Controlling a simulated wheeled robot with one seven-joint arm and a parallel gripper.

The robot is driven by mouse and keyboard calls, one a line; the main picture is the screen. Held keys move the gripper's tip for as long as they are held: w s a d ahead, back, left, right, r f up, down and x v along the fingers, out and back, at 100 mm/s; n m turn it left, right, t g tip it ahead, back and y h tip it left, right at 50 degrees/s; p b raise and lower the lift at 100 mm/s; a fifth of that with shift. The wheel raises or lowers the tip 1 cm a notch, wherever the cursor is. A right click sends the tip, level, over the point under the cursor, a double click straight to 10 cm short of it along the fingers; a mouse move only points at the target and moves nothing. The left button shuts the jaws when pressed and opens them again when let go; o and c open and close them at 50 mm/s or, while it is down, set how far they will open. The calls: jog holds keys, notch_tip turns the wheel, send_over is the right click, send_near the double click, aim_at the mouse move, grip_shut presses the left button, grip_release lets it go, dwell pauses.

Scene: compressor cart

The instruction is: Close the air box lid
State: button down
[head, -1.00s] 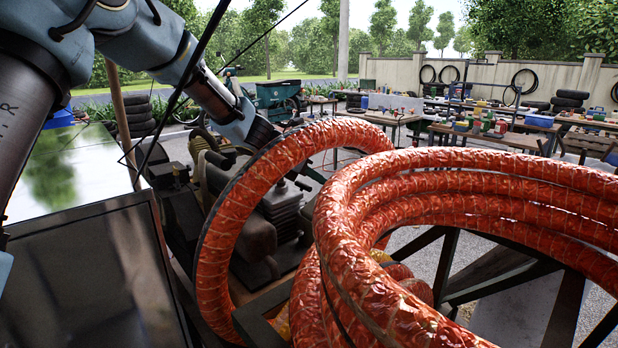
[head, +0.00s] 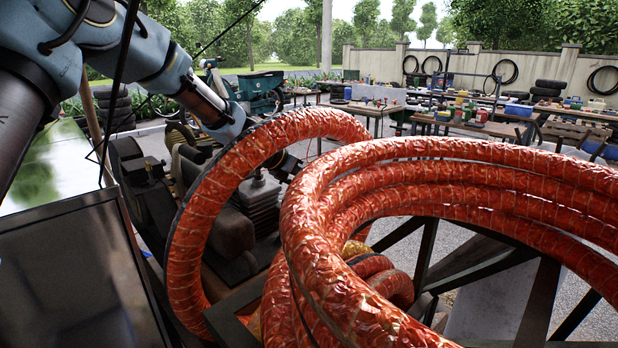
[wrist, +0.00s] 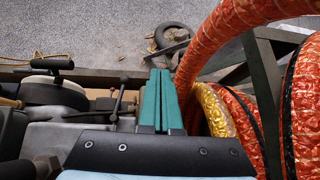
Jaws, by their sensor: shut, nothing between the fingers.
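My gripper (wrist: 163,100) shows in the wrist view as two teal fingers pressed together, with nothing between them. It hangs over the cart's machinery, beside the orange hose. In the head view my forearm reaches down behind the orange hose loop (head: 215,190), so the fingertips are hidden there. I cannot clearly pick out the air box lid. A round pale part (wrist: 52,92) with a dark handle on top lies left of my fingers in the wrist view, and I cannot tell whether it belongs to the air box.
Thick orange hose coils (head: 330,240) fill the front right, close to my arm. A yellow wrapped hose (wrist: 215,108) lies right of my fingers. A dark panel (head: 80,270) stands at the left. Workbenches (head: 465,127) stand farther back. Gravel lies beyond the cart.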

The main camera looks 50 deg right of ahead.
dwell(0.3)
jog(key=shift+r+p, duration=0.5)
jog(key=shift+p, duration=0.05)
notch_tip(320, 180, up, 13)
jog(key=p, duration=0.2)
jog(key=shift+w+a, duration=0.45)
